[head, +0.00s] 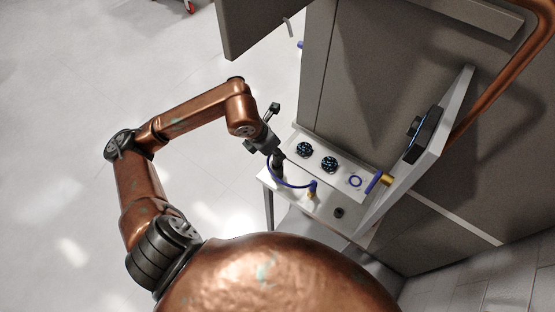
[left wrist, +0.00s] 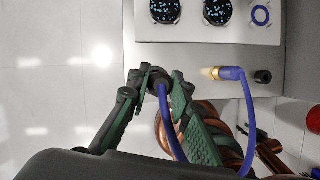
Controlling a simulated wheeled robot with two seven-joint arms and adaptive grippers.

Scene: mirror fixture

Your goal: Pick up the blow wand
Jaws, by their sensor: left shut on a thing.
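The blow wand (head: 279,170) shows as a dark, roughly upright piece at the left end of the small white shelf in the head view. A blue hose (head: 286,185) loops from it to a brass fitting (head: 311,195). My left gripper (head: 276,153) is at its upper end. In the left wrist view, my left gripper (left wrist: 158,80) has its green-padded fingers closed around the wand's dark round end (left wrist: 157,76), and the blue hose (left wrist: 168,122) runs down between them. The wand's lower part is hidden there. My right gripper is not in view.
Two dark dials (head: 304,149) (head: 329,163) and a blue ring (head: 355,181) sit on the white panel (head: 343,182). A tilted board carries a black box (head: 424,134).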

